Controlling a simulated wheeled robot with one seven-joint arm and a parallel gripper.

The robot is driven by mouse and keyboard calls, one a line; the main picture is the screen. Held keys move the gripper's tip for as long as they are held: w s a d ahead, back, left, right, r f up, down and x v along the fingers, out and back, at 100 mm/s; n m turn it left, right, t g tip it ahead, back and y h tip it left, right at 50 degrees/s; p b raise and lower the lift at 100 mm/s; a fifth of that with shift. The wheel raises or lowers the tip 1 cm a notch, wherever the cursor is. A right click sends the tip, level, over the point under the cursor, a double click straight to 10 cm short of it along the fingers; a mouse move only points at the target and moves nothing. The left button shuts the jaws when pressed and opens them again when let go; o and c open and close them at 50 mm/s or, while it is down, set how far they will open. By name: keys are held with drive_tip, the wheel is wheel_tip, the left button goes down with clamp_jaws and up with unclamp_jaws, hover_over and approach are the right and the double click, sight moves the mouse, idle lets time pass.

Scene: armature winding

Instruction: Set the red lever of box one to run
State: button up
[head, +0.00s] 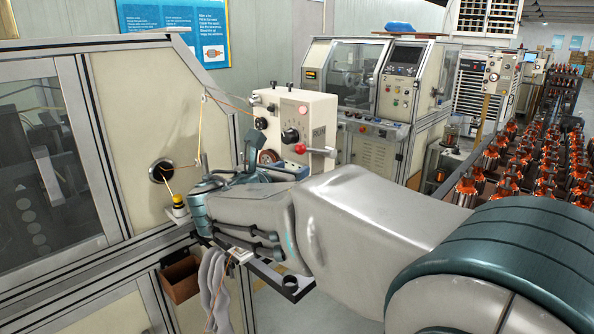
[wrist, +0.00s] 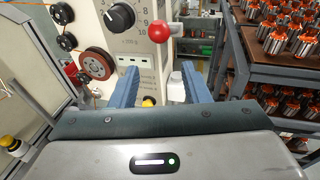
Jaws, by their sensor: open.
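The cream control box (head: 318,108) stands in the middle of the head view, with a black dial (head: 290,135) and a pink lamp (head: 303,112). In the wrist view the red ball (wrist: 160,32) shows above the gap between the fingers, near the dial (wrist: 118,17). My gripper (wrist: 158,70) is open and empty, with two blue fingers apart; it does not visibly touch the lever.
A reddish spool (wrist: 95,63) and small black pulleys sit left of the box. A white-capped item (wrist: 177,86) shows between the fingers. Racks of orange-wound armatures (head: 560,150) fill the right. A cream machine cabinet (head: 120,150) stands at left, and another machine (head: 375,140) behind.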

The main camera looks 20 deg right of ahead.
drive_tip(key=b+v, duration=0.1)
drive_tip(key=v, duration=0.8)
drive_tip(key=shift+s+a, duration=0.15)
drive_tip(key=shift+s, duration=0.1)
drive_tip(key=s+d+f+m+g+y, duration=0.3)
drive_tip(key=s+d+f+m+g, duration=0.4)
drive_tip(key=f+m, duration=0.4)
drive_tip(key=s+f+m+g+y, duration=0.1)
drive_tip(key=s+f+m+y, duration=0.7)
drive_tip(key=f+m, duration=0.4)
drive_tip(key=s+m, duration=0.1)
drive_tip(key=m, duration=0.3)
drive_tip(key=shift+s+a+m, duration=0.3)
